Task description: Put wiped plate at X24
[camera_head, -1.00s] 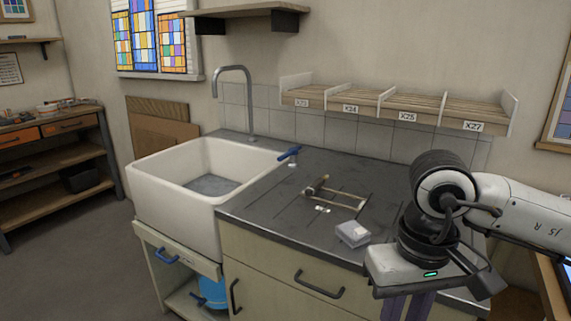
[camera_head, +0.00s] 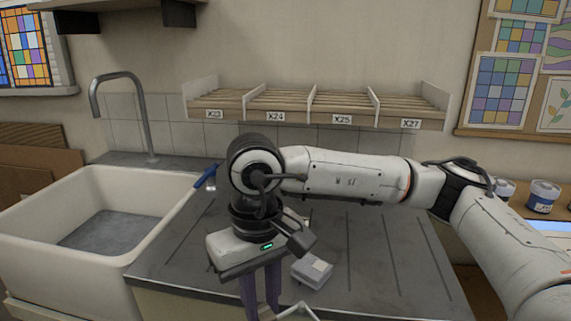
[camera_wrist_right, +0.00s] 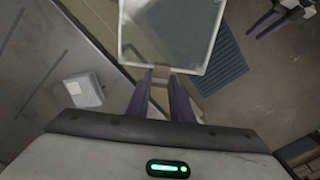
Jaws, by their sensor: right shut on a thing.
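My right gripper (camera_head: 262,290) is shut on the edge of a clear glass plate with a pale rim. In the right wrist view the plate (camera_wrist_right: 165,35) extends from the fingertips past the top edge. In the head view only a bit of its rim shows at the bottom edge. The X24 bay (camera_head: 277,101) is a slatted slot of the wall rack, second from the left, and looks empty. The gripper is below and in front of the rack, over the counter's front part. My left gripper (camera_wrist_right: 262,22) shows at the top right of the wrist view, low, with fingers apart.
A grey-white box (camera_head: 312,271) lies on the dark counter (camera_head: 390,270). The sink (camera_head: 150,195) and tap (camera_head: 140,110) stand left.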

